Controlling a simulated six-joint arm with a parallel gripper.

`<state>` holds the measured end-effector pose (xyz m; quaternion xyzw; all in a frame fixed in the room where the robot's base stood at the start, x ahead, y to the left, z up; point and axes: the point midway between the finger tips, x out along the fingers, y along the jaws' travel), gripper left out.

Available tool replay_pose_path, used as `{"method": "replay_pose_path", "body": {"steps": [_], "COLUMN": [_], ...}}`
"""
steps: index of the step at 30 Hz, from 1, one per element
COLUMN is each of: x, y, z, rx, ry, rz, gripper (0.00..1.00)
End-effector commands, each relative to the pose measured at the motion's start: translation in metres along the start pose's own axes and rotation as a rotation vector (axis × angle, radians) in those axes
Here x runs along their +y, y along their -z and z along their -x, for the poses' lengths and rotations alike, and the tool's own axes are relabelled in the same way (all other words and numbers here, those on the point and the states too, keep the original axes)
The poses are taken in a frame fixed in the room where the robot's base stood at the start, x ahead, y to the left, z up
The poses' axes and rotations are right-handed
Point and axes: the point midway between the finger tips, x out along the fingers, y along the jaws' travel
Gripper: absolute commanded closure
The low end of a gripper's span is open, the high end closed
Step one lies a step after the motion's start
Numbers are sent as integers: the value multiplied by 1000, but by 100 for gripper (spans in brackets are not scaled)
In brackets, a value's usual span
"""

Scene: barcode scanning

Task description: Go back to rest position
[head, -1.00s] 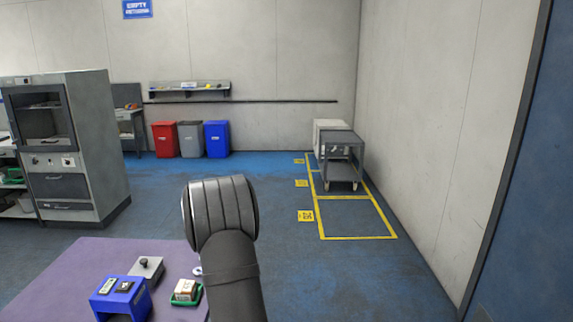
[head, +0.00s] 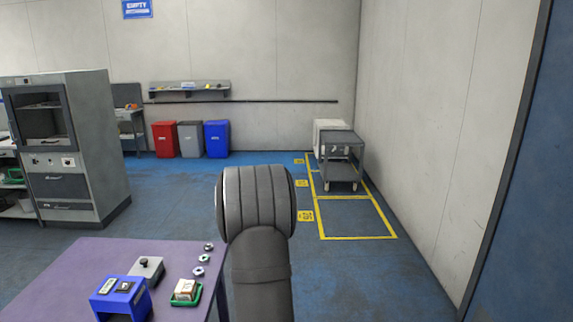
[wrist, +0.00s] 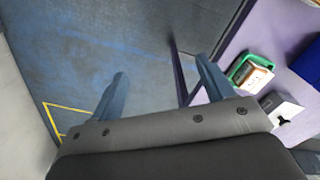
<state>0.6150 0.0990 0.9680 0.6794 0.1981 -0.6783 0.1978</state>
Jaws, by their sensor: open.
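My gripper (wrist: 160,88) is open and empty in the wrist view, its two blue-grey fingers apart over the floor beside the table edge. In the head view only my arm shows, and the gripper is hidden. The purple table (head: 75,262) stands at the lower left. On it are a blue stand (head: 121,300) with small dark items on top, a grey block with a black knob (head: 147,268), and a green tray (head: 197,296) holding a small brown-and-white box (head: 184,288). The tray also shows in the wrist view (wrist: 236,70).
Several small round pieces (head: 204,259) lie near the table's right edge. A grey cabinet (head: 75,150) stands at the left. A grey cart (head: 341,165) stands by the back wall inside yellow floor lines. The floor right of the table is open.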

Motion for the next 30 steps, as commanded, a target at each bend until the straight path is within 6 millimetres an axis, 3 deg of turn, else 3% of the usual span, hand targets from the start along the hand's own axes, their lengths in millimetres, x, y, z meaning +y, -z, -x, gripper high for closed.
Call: {"method": "replay_pose_path", "body": {"steps": [6,14,20,24,30], "x": [14,16,-15,-38,-57], "y": [-18,-34,-33,-26,-20], "z": [0,0,-1,-2,-2], "rx": [-1,-1,-3,-2,-1], "ry": [0,0,0,0,0], "rz": [-210,-437,-505,-456,-401], "gripper": [26,26,26,26,26]}}
